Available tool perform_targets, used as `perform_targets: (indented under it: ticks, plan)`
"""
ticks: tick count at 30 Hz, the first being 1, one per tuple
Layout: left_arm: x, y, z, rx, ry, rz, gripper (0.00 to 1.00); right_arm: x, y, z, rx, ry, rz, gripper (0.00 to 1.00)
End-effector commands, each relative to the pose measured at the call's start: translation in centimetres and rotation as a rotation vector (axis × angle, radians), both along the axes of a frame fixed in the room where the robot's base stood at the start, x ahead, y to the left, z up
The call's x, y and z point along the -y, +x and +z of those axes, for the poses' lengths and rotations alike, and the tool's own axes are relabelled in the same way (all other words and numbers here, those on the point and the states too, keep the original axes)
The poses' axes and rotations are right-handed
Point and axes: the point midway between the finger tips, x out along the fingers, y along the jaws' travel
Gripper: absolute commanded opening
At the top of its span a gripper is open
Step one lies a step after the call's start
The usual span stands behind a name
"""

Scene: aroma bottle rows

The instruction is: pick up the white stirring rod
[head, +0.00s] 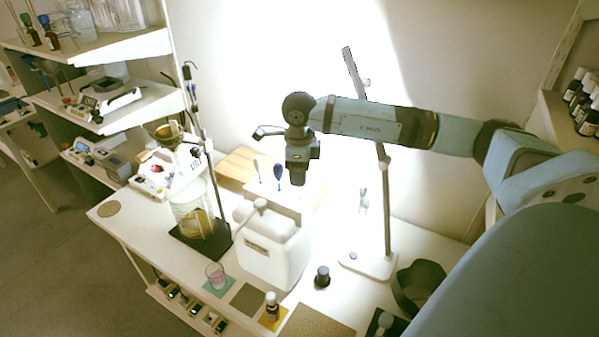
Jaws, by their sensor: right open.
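A thin upright holder (290,203) stands at the back of the table. A white, slender, upright tool (257,168) rises from it at its left; it looks like the white stirring rod, but it is small and washed out by glare. A dark blue tool (278,174) stands just right of it. My right gripper (297,180) points down above the holder, to the right of both tools and apart from the white one. It is open, and nothing shows between its fingers. My left gripper is out of view.
A white jug (272,255) stands in front of the holder. A glass cylinder (190,215) on a dark stand is at left, and a metal stand with a tall pole (386,215) at right. A pink beaker (215,277), small bottle (271,307) and black-capped item (322,276) line the front.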

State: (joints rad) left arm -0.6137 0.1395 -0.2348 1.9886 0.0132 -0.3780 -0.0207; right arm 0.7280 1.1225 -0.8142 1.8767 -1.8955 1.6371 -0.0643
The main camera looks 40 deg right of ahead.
Motion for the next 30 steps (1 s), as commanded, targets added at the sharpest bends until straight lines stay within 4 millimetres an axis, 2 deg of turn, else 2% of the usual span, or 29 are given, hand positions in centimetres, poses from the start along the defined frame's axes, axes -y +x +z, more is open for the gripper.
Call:
perform_targets:
  ticks: [1, 7, 20, 26, 30]
  plan:
    - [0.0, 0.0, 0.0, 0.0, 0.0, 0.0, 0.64, 0.0, 0.0, 0.1, 0.0, 0.0, 0.0, 0.5]
    - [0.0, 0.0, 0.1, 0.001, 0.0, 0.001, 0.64, 0.0, 0.0, 0.1, 0.0, 0.0, 0.0, 0.04]
    - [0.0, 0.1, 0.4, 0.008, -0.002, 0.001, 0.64, 0.0, 0.0, 0.5, 0.001, -0.001, -0.001, 0.03]
    - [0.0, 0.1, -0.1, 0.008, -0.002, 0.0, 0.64, 0.0, 0.1, 2.7, 0.004, 0.0, -0.001, 0.03]
    - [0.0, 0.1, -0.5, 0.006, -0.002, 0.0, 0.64, 0.0, 0.1, 5.3, 0.004, 0.0, 0.0, 0.03]
